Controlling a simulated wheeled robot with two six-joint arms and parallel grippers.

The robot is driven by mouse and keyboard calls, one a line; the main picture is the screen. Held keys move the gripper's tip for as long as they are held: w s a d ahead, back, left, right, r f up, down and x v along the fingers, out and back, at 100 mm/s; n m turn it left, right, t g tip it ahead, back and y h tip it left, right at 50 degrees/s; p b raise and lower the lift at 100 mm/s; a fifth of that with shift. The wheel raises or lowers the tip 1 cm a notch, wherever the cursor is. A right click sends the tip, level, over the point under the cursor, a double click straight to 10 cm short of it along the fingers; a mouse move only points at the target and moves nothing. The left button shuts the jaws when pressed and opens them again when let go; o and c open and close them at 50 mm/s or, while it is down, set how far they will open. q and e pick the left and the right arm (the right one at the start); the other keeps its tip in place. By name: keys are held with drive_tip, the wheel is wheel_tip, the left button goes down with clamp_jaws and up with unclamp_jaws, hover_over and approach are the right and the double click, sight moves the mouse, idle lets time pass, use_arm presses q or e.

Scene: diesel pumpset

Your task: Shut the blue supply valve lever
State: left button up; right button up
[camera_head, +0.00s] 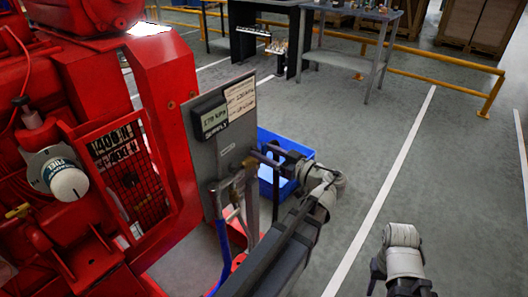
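The blue supply valve lever (224,252) hangs down in front of the lower part of a grey panel (203,152), beside the red machine. A plate on the panel reads SUPPLY (214,118). Metal pipework (237,190) stands at the panel's lower right, and my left arm partly covers this area. My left gripper (258,154) is at the panel's right edge, above and to the right of the lever and apart from it. Its dark fingers look spread, with nothing seen between them. My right arm shows at the lower right, but its fingers are not seen.
The red machine (165,100) with a mesh guard and a white fuel filter (67,182) fills the left. A blue bin (267,188) stands on the floor behind my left arm. Workbenches (340,55) and a yellow rail (440,58) are at the back. The floor at right is clear.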

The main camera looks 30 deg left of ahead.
use_arm(q)
drive_tip(key=d, duration=0.7)
drive_tip(key=shift+s+d, duration=0.3)
drive_tip(key=shift+d, duration=0.1)
idle(0.3)
